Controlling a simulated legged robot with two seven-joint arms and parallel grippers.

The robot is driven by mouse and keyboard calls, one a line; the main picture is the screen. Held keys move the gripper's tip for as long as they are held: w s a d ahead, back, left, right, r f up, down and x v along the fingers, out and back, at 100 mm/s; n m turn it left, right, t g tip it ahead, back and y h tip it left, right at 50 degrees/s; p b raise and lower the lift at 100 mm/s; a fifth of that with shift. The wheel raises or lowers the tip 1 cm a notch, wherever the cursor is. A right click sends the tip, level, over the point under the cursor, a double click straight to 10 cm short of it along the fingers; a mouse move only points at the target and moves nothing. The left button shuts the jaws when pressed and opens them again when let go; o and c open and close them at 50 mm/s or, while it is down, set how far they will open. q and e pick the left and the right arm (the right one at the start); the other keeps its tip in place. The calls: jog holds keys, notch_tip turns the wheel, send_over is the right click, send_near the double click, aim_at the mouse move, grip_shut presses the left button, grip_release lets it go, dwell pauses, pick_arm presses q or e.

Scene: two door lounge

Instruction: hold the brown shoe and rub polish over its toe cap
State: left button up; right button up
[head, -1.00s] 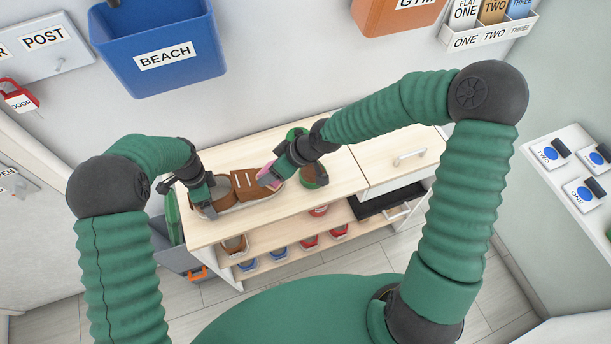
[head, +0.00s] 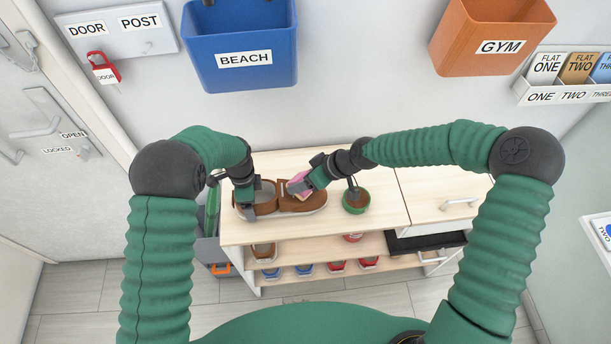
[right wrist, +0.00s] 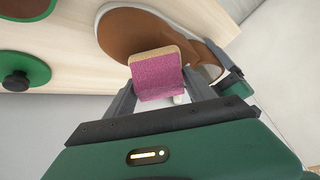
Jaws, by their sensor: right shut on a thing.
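The brown shoe (head: 306,203) with a pale sole lies on the bench top, toe to the right in the head view. Its rounded toe also shows in the right wrist view (right wrist: 130,34). My right gripper (head: 304,186) is shut on a pink sponge with a tan layer (right wrist: 156,78). The sponge is over the shoe's front part; I cannot tell whether it touches. My left gripper (head: 249,196) is at the shoe's heel end; its grip is unclear. A green tin of brown polish (head: 357,201) stands right of the toe. A green-rimmed disc with a black knob (right wrist: 17,77) lies beside it.
Shoes stand on the shelf below (head: 327,249). A drawer unit (head: 443,204) is to the right. A blue BEACH bin (head: 240,45) and an orange GYM bin (head: 490,38) hang on the wall. The bench top's front-right part is clear.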

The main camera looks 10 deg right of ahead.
jog(key=shift+a+f, duration=0.25)
jog(key=shift+f, duration=0.55)
dwell(0.6)
jog(key=shift+d+f, duration=0.3)
jog(key=shift+d, duration=0.75)
jog(key=shift+d+f, duration=0.35)
jog(key=shift+d, duration=0.7)
jog(key=shift+d+f, duration=0.3)
jog(key=shift+d, duration=0.75)
jog(key=shift+a+r, duration=0.3)
jog(key=shift+a, duration=0.8)
jog(key=shift+a+r, duration=0.35)
jog(key=shift+a, duration=0.7)
jog(key=shift+a+r, duration=0.3)
jog(key=shift+a, duration=0.8)
jog(key=shift+d+r, duration=0.3)
jog(key=shift+r, duration=0.65)
jog(key=shift+d+r, duration=0.35)
jog(key=shift+r, duration=0.65)
jog(key=shift+d+r, duration=0.3)
jog(key=shift+r, duration=0.65)
jog(key=shift+d+r, duration=0.25)
jog(key=shift+r, duration=0.5)
jog(key=shift+d+r, duration=0.2)
jog(key=shift+r, duration=0.5)
